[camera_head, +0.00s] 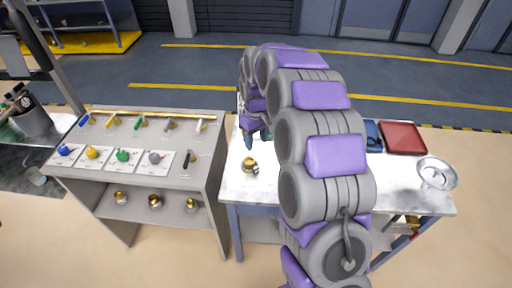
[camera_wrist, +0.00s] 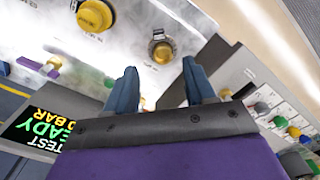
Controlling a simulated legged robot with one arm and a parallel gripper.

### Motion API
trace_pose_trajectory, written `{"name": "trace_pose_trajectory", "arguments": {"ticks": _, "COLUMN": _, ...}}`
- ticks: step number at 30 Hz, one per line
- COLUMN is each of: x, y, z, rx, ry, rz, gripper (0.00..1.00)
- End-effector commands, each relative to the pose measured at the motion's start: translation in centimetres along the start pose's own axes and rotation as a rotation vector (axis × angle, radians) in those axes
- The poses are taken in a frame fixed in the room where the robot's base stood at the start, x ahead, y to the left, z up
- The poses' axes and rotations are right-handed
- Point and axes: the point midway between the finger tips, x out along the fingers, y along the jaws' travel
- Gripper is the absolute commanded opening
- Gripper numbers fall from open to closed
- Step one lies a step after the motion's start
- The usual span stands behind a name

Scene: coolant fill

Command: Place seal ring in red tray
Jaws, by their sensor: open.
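The red tray (camera_head: 403,138) lies at the back right of the white table (camera_head: 235,185), beside a blue tray (camera_head: 373,136). My gripper (camera_wrist: 159,68) is open, fingers apart and pointing down at the tabletop. In the head view, my gripper (camera_head: 249,142) is above the table's left part, partly hidden by my arm. A brass fitting (camera_head: 249,165) sits on the table just in front of it. In the wrist view, a brass round part (camera_wrist: 161,48) lies just beyond the fingertips, apart from them. I cannot clearly pick out the seal ring.
A grey valve stand (camera_head: 140,150) with coloured knobs is left of the table; several brass parts sit on its lower shelf. A clear or shiny bowl (camera_head: 437,173) stands at the table's right end. A lit display (camera_wrist: 42,130) shows in the wrist view. My arm hides the table's middle.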

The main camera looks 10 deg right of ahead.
Motion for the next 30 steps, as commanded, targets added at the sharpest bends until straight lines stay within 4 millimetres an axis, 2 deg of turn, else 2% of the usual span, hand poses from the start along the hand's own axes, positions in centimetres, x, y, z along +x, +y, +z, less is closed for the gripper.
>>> {"name": "trace_pose_trajectory", "arguments": {"ticks": 3, "x": -1.0, "y": 0.0, "z": 0.0, "rx": 0.0, "ry": -0.002, "rz": -0.001, "gripper": 0.54}}
{"name": "trace_pose_trajectory", "arguments": {"ticks": 10, "x": -1.5, "y": -0.2, "z": 0.2, "rx": 0.001, "ry": -0.003, "rz": -0.002, "gripper": 0.54}}
{"name": "trace_pose_trajectory", "arguments": {"ticks": 14, "x": -2.6, "y": -1.2, "z": 1.8, "rx": 0.013, "ry": -0.007, "rz": -0.01, "gripper": 0.54}}
{"name": "trace_pose_trajectory", "arguments": {"ticks": 17, "x": -4.4, "y": -2.7, "z": 4.2, "rx": 0.033, "ry": -0.011, "rz": -0.017, "gripper": 0.54}}
{"name": "trace_pose_trajectory", "arguments": {"ticks": 21, "x": -6.7, "y": -5.2, "z": 8.8, "rx": 0.074, "ry": -0.028, "rz": -0.029, "gripper": 0.54}}
{"name": "trace_pose_trajectory", "arguments": {"ticks": 30, "x": -9.5, "y": -10.2, "z": 19.3, "rx": 0.185, "ry": -0.072, "rz": -0.036, "gripper": 0.54}}
